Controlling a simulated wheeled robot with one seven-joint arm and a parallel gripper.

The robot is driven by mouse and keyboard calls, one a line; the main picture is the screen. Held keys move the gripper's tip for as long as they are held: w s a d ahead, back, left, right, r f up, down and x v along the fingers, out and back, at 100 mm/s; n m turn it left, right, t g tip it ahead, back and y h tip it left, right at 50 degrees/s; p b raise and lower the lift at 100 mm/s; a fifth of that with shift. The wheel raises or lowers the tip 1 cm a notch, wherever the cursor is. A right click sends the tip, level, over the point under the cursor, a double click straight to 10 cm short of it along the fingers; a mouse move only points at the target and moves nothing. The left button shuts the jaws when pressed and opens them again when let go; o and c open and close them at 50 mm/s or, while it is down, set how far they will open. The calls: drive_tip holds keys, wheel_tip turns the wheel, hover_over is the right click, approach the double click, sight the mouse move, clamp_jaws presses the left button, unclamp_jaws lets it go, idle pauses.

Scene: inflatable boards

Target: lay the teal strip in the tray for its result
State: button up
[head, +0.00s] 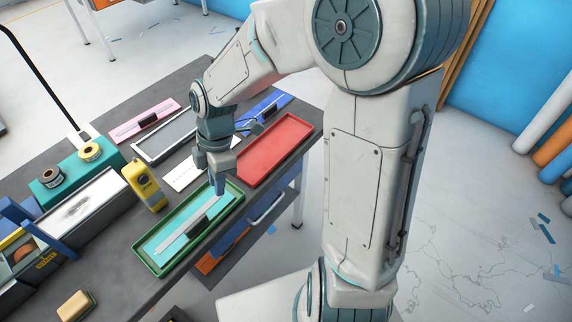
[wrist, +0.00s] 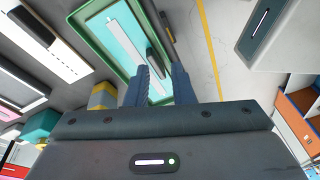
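The teal strip (head: 173,238) lies inside the green tray (head: 150,266), with a pale band along it and a black grip (head: 197,226) on top. The strip (wrist: 108,38) and the green tray's rim (wrist: 83,32) also show in the wrist view. My gripper (head: 219,190) is over the tray's far right end, just beyond the black grip. The black grip shows beyond the fingertips, and the fingers cover part of the tray's near end.
A red tray (head: 275,150) lies to the right. A pink strip (head: 148,119), a grey framed tray (head: 165,136), a blue strip (head: 268,104) and a white card (head: 183,175) lie behind. Bare table lies in front.

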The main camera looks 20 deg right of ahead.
drive_tip(key=s+d+r+m+t+h, duration=0.1)
drive_tip(key=s+d+r+m+t, duration=0.1)
drive_tip(key=s+d+r+m, duration=0.2)
drive_tip(key=s+d+r+m+t+h, duration=0.1)
drive_tip(key=s+d+r+m, duration=0.4)
drive_tip(key=d+m, duration=0.5)
drive_tip(key=r+m+t, duration=0.1)
drive_tip(key=m, duration=0.5)
drive_tip(key=shift+s+d, duration=0.3)
